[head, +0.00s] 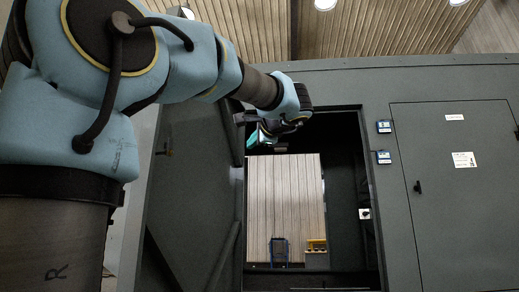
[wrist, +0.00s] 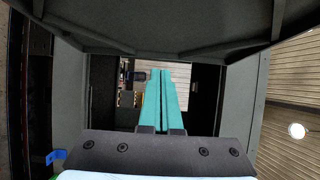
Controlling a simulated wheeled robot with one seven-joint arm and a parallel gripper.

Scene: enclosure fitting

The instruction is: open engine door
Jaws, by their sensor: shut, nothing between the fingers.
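A dark grey door (head: 190,180) stands swung open on the left of a tall doorway in the enclosure, its inner side with diagonal braces showing. I take it as the engine door; no readable label confirms this. A small latch (head: 165,150) shows near its left edge. My gripper (head: 255,138) is at the upper left of the doorway, near the door's hinge-side edge. In the wrist view its teal fingers (wrist: 161,74) lie together, empty, pointing toward the opening. I cannot tell whether the gripper touches the door or frame.
A closed grey door (head: 450,220) with a black handle (head: 418,187) is on the right. Two small blue-edged boxes (head: 384,127) are on the wall between. Through the doorway are wooden slats (head: 285,200), a blue frame (head: 279,252) and a yellow item (head: 316,246).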

